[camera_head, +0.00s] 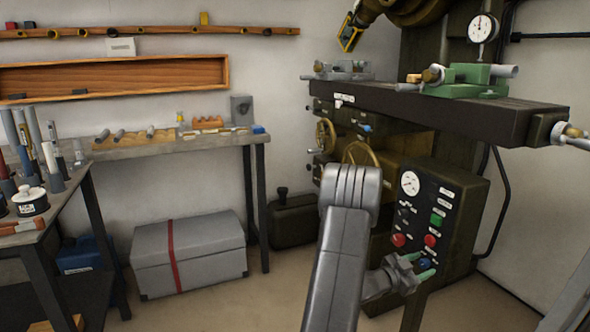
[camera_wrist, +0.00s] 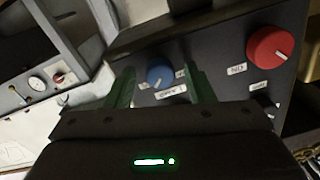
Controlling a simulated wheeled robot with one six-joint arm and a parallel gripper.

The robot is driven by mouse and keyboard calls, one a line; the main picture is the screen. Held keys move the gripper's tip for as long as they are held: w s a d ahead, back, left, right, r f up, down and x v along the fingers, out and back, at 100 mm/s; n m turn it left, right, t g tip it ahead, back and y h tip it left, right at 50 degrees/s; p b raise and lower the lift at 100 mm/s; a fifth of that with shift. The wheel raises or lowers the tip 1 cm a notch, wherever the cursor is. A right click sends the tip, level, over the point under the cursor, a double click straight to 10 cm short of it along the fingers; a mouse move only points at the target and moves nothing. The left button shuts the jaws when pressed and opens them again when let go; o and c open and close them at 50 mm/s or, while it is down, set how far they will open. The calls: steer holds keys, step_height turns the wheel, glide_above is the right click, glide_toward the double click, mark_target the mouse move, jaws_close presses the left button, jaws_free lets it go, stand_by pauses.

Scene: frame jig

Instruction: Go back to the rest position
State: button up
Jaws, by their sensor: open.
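My arm reaches in from the bottom of the head view toward the dark control panel (camera_head: 462,205) at the right. My gripper (camera_head: 420,266) is at the panel's lower part, its green fingers parted around a blue knob (camera_head: 426,263). In the wrist view the fingers of my gripper (camera_wrist: 160,82) stand apart on either side of the blue knob (camera_wrist: 159,74), with gaps visible. Nothing appears to be held. The lower part of the knob's label is partly hidden by my gripper.
Red knobs (camera_head: 398,240), a green button (camera_head: 437,219) and a gauge (camera_head: 410,183) sit on the panel. The machine table (camera_head: 450,103) overhangs above. A workbench (camera_head: 180,145) stands at the left, with a grey chest (camera_head: 205,258) on the floor below it.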

steer(key=shift+r+n+p, duration=0.25)
steer(key=shift+n+p, duration=0.45)
steer(key=shift+p, duration=0.1)
steer(key=p+v, duration=0.1)
steer(key=v, duration=1.3)
steer(key=shift+s+n+t+y, duration=0.3)
steer(key=shift+s+y, duration=0.1)
steer(key=shift+s, duration=0.05)
